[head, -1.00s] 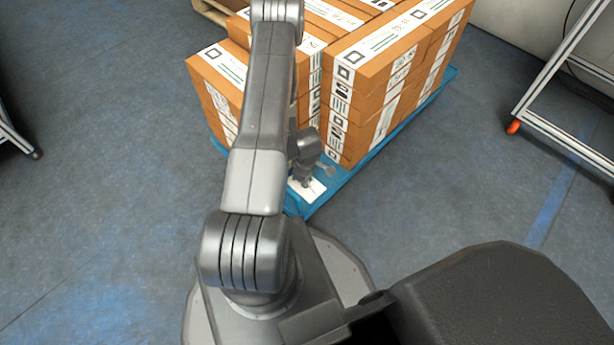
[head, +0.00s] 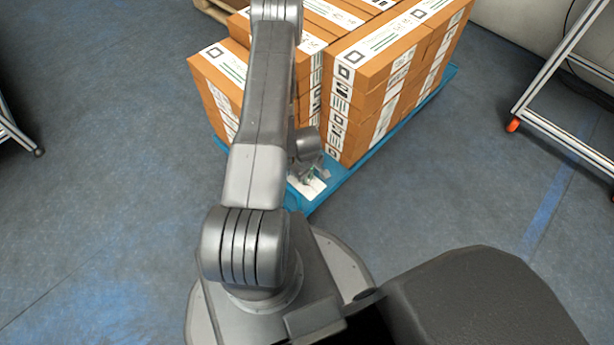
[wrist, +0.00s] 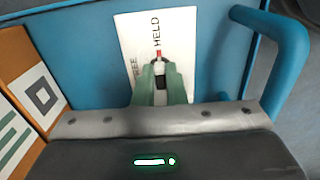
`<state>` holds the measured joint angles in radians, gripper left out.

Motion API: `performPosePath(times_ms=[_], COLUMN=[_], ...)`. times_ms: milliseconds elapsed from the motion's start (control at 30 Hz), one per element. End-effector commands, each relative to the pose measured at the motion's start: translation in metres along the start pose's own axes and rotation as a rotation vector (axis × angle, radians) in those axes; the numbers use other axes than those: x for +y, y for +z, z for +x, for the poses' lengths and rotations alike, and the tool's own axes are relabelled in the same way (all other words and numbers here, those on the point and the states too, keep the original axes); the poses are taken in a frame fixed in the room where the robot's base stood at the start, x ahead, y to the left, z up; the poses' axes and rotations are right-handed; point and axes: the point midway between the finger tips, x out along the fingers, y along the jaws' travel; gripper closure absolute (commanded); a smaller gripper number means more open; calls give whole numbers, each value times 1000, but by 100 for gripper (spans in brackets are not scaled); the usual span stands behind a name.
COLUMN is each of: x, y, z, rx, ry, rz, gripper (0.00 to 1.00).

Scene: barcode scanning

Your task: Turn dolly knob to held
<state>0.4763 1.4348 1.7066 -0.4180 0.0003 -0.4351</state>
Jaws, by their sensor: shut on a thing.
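The dolly knob (wrist: 160,82) is a small dark knob with a red mark, on a white label plate (wrist: 126,30) fixed to the blue dolly (wrist: 75,50). The plate reads HELD and FREE. The red mark points at the word HELD, with FREE off to the left. My gripper (wrist: 160,70) has green fingers shut on the knob from both sides, hiding part of it. In the head view the white plate (head: 316,186) sits at the near corner of the blue dolly (head: 338,182), and my arm partly hides it.
Several stacked orange-brown boxes (head: 385,85) stand on the dolly; one box (wrist: 35,95) is close on the left. A blue tube handle (wrist: 292,50) is on the right. A metal frame cart (head: 545,125) stands at the right.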

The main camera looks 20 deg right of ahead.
Motion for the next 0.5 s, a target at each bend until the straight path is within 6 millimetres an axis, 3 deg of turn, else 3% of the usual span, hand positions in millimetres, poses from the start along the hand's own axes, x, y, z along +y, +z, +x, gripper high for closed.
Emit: performPosePath(times_ms=[67,100,200,500], x=[0,0,0,0], y=[0,0,0,0], z=[0,0,0,-2], rx=[0,0,1,0], ry=[0,0,0,0], rz=[2,2,1,0], gripper=[100,83,67,67])
